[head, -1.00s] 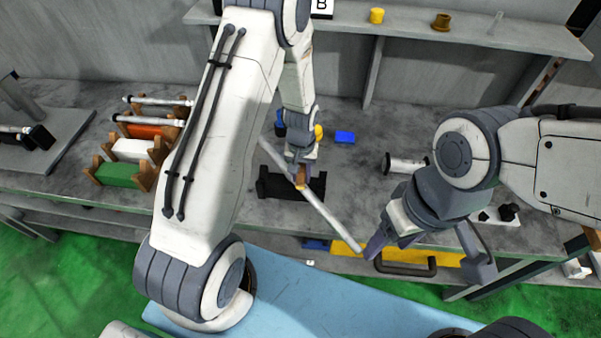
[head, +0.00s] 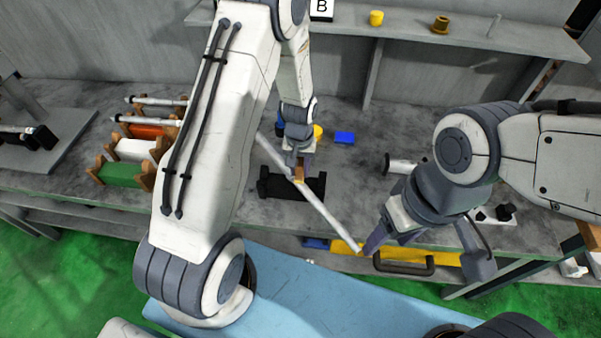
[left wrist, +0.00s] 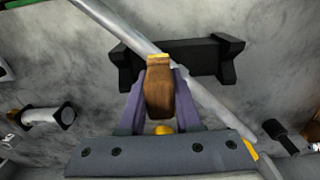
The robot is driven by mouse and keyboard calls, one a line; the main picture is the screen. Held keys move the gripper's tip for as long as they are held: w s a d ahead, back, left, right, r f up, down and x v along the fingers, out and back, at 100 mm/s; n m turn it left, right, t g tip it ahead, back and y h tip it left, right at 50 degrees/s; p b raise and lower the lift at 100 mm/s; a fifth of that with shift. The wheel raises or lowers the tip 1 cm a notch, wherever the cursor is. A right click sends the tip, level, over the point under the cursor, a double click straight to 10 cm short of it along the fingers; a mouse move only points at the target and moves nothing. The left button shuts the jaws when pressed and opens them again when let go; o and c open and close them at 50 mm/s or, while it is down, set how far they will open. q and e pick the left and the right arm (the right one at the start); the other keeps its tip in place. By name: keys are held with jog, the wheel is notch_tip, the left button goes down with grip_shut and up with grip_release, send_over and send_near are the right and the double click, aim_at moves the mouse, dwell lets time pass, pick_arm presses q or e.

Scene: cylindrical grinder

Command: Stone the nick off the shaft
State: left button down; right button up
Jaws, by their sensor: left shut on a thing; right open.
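The long grey shaft (head: 325,212) lies diagonally over the bench's front part; it crosses the left wrist view (left wrist: 118,28). My left gripper (head: 299,163) is shut on a brown block with a yellow-orange end (left wrist: 160,88), probably the stone. The block is at the shaft, above the black cradle (head: 313,187); whether it touches the shaft I cannot tell. The cradle also shows in the left wrist view (left wrist: 218,58). My right gripper (head: 425,255) is open at the shaft's lower end, one finger beside that end. No nick can be made out.
Wooden racks with a green block (head: 118,173), a white block (head: 130,149) and shafts stand at the left. A blue block (head: 344,137) lies behind the cradle. A yellow panel with a dark handle (head: 405,266) is at the bench front. A shelf (head: 400,28) runs along the back.

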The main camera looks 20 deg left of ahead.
aim_at(300, 161)
pick_arm(q)
jog(key=shift+r+p, duration=0.55)
jog(key=shift+r, duration=0.3)
notch_tip(300, 161, up, 4)
jog(key=p, duration=0.3)
jog(key=shift+d+f, duration=0.1)
